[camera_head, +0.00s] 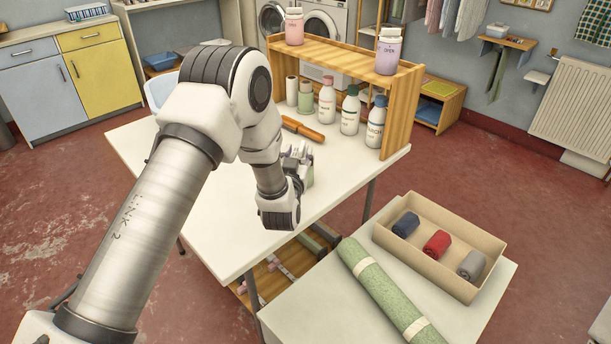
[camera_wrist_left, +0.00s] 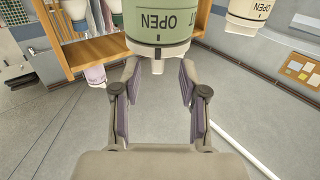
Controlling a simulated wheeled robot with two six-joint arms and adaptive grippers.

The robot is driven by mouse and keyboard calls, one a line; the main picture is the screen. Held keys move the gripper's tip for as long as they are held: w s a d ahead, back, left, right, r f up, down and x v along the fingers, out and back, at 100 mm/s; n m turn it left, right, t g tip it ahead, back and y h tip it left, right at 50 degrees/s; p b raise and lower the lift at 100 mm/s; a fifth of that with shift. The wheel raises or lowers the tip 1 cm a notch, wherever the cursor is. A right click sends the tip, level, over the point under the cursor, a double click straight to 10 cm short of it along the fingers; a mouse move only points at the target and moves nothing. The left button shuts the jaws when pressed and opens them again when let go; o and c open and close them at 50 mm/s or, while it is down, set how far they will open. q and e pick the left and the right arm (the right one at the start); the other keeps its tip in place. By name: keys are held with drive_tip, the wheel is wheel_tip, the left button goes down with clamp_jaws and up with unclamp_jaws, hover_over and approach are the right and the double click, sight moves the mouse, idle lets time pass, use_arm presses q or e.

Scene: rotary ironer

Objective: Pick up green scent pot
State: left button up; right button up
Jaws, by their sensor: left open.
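The green scent pot (camera_wrist_left: 165,18) shows large at the top of the left wrist view, with an upside-down "OPEN" label and a pale narrow end pointing down the picture. My right gripper is not in view.
A wooden shelf (camera_head: 340,58) on the table (camera_head: 235,240) holds a pink pot (camera_head: 294,27) and a purple pot (camera_head: 388,52). Several bottles and an orange-handled tool (camera_head: 302,129) stand or lie nearby. A box of rolled cloths (camera_head: 470,225) and a green roll (camera_head: 385,285) lie at right.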

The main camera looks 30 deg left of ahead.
sight(303, 141)
use_arm(q)
drive_tip(key=x, duration=0.6)
drive_tip(key=shift+w+d+f, duration=0.1)
drive_tip(key=shift+f, duration=0.1)
clamp_jaws()
drive_tip(key=shift+r, duration=0.15)
